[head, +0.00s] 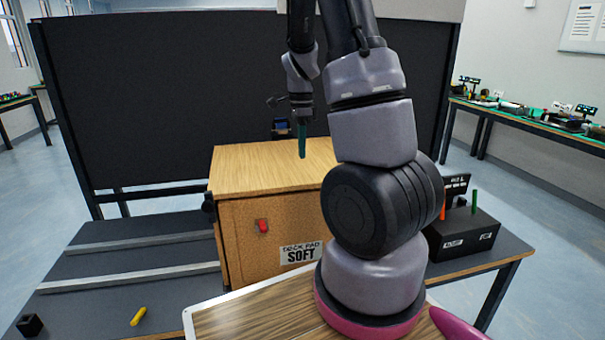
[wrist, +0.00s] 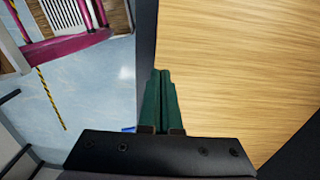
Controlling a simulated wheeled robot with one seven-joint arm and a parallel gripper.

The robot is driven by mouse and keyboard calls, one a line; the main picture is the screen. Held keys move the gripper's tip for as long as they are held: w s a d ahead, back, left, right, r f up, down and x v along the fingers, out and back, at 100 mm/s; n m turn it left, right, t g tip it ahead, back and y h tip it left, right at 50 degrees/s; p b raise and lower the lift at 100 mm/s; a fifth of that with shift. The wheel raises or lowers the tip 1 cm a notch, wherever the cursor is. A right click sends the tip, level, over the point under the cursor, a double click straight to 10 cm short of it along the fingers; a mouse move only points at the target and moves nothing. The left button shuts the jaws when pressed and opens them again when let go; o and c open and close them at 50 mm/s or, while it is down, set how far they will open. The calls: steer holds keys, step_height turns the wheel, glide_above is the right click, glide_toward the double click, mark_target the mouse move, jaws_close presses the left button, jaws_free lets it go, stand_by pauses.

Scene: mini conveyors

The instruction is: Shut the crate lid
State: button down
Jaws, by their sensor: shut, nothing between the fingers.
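The wooden crate (head: 240,230) stands on the dark table, with a red tab on its front and a label reading "SOFT". Its pale wooden lid (head: 250,170) lies flat across the top, with no opening showing at the front edge. The lid also fills the right of the wrist view (wrist: 240,70). My gripper (head: 302,155) points down over the lid, its green fingers shut and empty. In the wrist view, the fingertips (wrist: 161,73) appear near one edge of the lid. I cannot tell whether they touch it. My arm hides the crate's right side.
Two grey rails (head: 130,272) lie on the table left of the crate, with a yellow piece (head: 138,316) and a small black block (head: 30,325) in front. A black box (head: 465,235) stands at the right. A dark panel (head: 180,90) rises behind the table.

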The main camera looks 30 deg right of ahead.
mark_target(302, 184)
step_height(302, 184, down, 8)
steer(key=shift+s+r, duration=0.1)
steer(key=shift+s, duration=0.05)
stand_by(0.4)
